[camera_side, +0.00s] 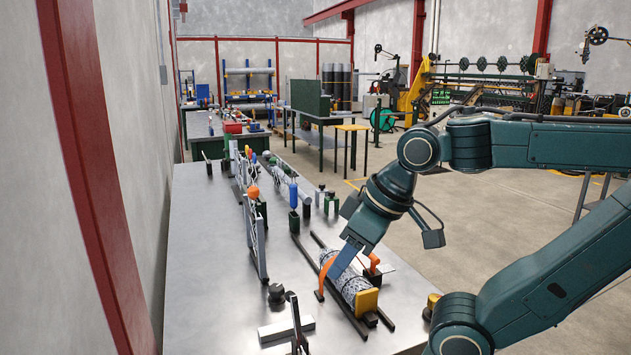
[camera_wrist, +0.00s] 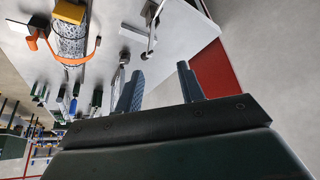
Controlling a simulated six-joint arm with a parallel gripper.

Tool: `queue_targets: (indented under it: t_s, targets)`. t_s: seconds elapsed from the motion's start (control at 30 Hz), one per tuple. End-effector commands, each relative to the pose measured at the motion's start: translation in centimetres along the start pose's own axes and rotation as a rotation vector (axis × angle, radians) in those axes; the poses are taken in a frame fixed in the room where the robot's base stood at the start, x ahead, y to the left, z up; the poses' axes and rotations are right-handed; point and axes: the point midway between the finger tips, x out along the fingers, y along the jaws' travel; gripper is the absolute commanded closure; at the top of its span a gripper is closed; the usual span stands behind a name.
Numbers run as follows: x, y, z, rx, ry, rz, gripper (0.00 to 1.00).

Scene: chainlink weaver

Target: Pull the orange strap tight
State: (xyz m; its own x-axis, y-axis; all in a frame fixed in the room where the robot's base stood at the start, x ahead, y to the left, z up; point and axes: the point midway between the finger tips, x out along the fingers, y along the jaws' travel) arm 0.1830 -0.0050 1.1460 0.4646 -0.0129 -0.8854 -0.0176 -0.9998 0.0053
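The orange strap (camera_side: 323,277) lies over a grey speckled roll of mesh (camera_side: 354,288) on the metal table. In the wrist view, the strap (camera_wrist: 75,60) crosses the roll (camera_wrist: 69,40) at upper left, with one end sticking out beside it. An orange buckle-like piece (camera_side: 375,263) sits on the far side of the roll. My gripper (camera_wrist: 160,68) is open, with a clear gap between its fingers. In the side view my gripper overlaps the strap; in the wrist view the strap lies left of the fingers, apart from them.
A yellow block (camera_side: 367,301) stands at the roll's near end, and dark rails flank the roll. A tall metal frame (camera_side: 255,235) stands to the left. Dark knobs (camera_side: 276,294) and a pale bar (camera_side: 286,329) lie nearer. The table's left side is clear.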

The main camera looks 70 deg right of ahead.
Motion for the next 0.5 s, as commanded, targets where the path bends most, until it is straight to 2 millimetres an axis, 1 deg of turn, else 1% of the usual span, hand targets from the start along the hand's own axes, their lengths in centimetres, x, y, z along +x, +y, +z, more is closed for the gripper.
queue_targets:
  t_s: [0.17, 0.27, 0.5]
  targets:
    - [0.3, 1.7, -1.4, 0.052, -0.037, 0.044, 0.61]
    - [0.5, 3.3, -2.6, 0.094, -0.069, 0.079, 0.61]
    - [1.5, 8.3, -5.2, 0.217, -0.162, 0.17, 0.61]
